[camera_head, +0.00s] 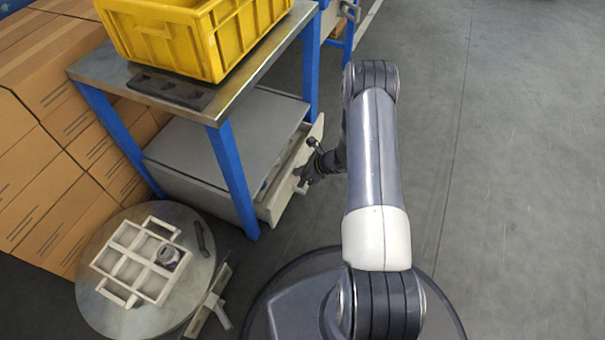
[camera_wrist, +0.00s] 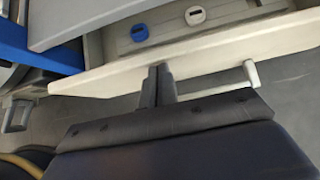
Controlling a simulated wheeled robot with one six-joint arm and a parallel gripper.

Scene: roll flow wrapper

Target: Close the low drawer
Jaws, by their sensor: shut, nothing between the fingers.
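The low drawer (camera_head: 283,184) sits under the blue-legged table and is pulled partly out, toward my arm. In the wrist view its pale front panel (camera_wrist: 205,57) runs across the picture, with a light handle (camera_wrist: 251,74) to the right of my fingers. Inside the drawer lie a blue round piece (camera_wrist: 139,32) and a white round piece (camera_wrist: 195,15). My gripper (camera_wrist: 158,72) is shut and empty, its fingertips at the front panel's edge; I cannot tell whether they touch. In the head view my gripper (camera_head: 308,172) is beside the drawer front, partly hidden by my arm.
A yellow crate (camera_head: 185,40) stands on the table (camera_head: 105,72) above the drawer. Stacked cardboard boxes (camera_head: 40,150) fill the left. A round table (camera_head: 95,305) with a white compartment tray (camera_head: 107,262) stands at the lower left. The floor to the right is clear.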

